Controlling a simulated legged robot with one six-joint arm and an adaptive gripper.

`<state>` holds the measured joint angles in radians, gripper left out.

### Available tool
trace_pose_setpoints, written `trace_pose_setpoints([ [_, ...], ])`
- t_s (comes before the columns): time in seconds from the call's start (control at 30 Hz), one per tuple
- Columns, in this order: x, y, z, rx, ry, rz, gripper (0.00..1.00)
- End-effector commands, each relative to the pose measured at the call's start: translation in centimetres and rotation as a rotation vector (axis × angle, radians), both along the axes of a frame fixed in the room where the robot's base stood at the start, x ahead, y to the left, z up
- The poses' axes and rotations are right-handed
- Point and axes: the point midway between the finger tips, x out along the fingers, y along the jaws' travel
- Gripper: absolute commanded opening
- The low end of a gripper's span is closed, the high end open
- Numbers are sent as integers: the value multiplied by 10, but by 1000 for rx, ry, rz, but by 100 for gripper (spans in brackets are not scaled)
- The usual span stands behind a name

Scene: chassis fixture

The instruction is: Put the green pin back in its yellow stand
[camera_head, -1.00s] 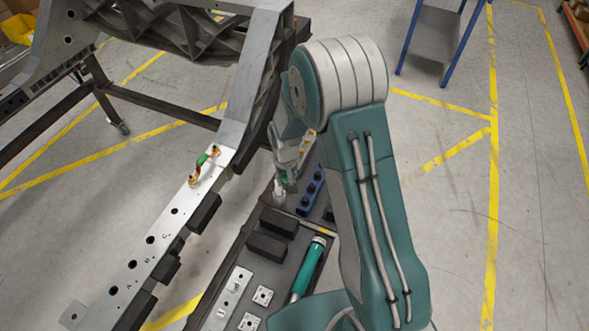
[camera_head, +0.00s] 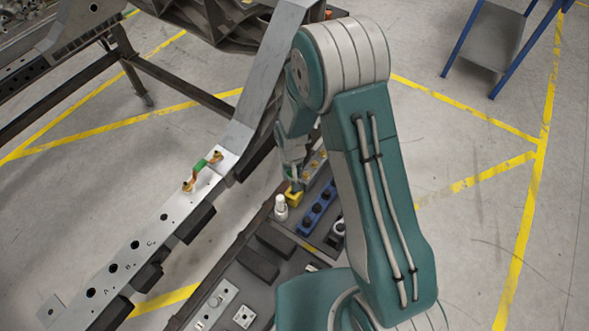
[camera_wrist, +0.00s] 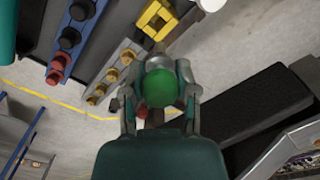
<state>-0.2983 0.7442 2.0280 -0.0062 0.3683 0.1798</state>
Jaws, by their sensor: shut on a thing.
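The green pin (camera_wrist: 160,88) shows its round green top in the wrist view, between the fingers of my gripper (camera_wrist: 158,100). My gripper is shut on it. The yellow stand (camera_wrist: 154,20) is at the top of the wrist view, just beyond the pin and apart from the pin's green top. In the head view the yellow stand (camera_head: 294,198) sits on the dark bench, with my gripper (camera_head: 293,176) close above it.
A white cylinder (camera_head: 281,207) stands just left of the stand. A blue holder with dark knobs (camera_head: 318,208) is to its right. Black blocks (camera_head: 262,255) lie nearer on the bench. A long metal beam (camera_head: 152,228) runs along the left.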

Motion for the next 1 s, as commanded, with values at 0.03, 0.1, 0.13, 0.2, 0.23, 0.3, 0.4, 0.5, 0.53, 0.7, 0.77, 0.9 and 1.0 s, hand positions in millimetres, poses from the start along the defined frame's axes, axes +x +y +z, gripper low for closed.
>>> trace_pose_setpoints([
  [0.03, 0, -1, -5, 0, 3, -1, 0],
  [0.1, 0, -2, -11, 1, 3, -1, 0],
  [0.13, 0, -2, -13, 1, 2, -1, 0],
  [0.2, 0, -3, -19, 3, 2, -2, 0],
  [0.23, 0, -3, -22, 3, 2, -2, 0],
  [0.3, 0, -4, -28, 3, 2, -3, 0],
  [0.4, 0, -3, -36, 3, 2, -2, 0],
  [0.5, 0, -2, -42, 1, 3, -1, 0],
  [0.53, 0, -2, -44, 1, 2, -1, 0],
  [0.7, 0, -2, -48, 2, 0, -1, 0],
  [0.77, 0, -2, -48, 2, 0, -1, 0],
  [0.9, 0, -2, -48, 2, 0, -2, 0],
  [1.0, 0, -3, -48, 3, 0, -2, 0],
])
